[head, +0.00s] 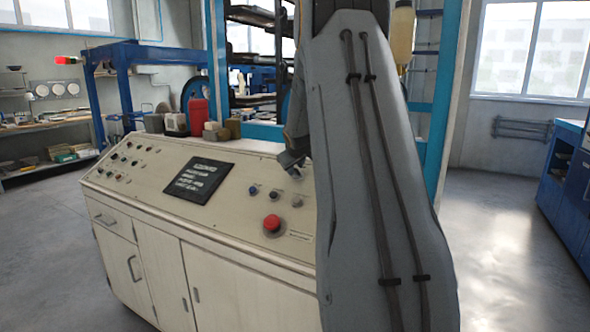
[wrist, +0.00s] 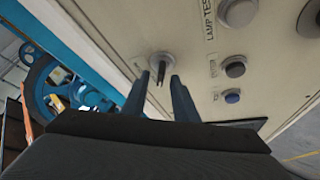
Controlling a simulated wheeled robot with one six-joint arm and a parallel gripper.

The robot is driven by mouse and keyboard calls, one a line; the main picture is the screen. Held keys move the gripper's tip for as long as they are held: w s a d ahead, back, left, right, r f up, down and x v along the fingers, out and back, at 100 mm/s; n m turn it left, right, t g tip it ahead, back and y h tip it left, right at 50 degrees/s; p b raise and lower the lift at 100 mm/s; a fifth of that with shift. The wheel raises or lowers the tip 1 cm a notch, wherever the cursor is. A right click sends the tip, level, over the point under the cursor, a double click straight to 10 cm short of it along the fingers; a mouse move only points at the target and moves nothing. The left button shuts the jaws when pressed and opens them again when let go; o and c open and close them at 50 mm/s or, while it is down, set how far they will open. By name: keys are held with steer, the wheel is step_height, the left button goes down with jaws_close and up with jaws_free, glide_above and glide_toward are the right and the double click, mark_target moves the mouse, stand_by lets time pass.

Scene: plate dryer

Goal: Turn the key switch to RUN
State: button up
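The key switch (wrist: 161,62) shows in the wrist view as a round metal collar on the cream console face, with a dark key standing out of it. My gripper (wrist: 159,77) has its two dark fingers apart, one on each side of the key. A gap shows between the fingers and the key, and I cannot tell how deep the tips reach. In the head view my gripper (head: 290,161) is low over the right part of the console (head: 146,205), and my arm covers much of that side. No RUN mark is readable.
Beside the switch are a blue button (wrist: 232,96), a dark button (wrist: 235,66) and a grey lamp-test button (wrist: 238,12). A red mushroom button (head: 272,223) stands nearer the console's front edge. A black sign (head: 199,181) lies to the left. A red canister (head: 198,116) stands behind.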

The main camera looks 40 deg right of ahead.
steer(key=shift+x, duration=0.8)
steer(key=shift+c, duration=0.3)
jaws_close()
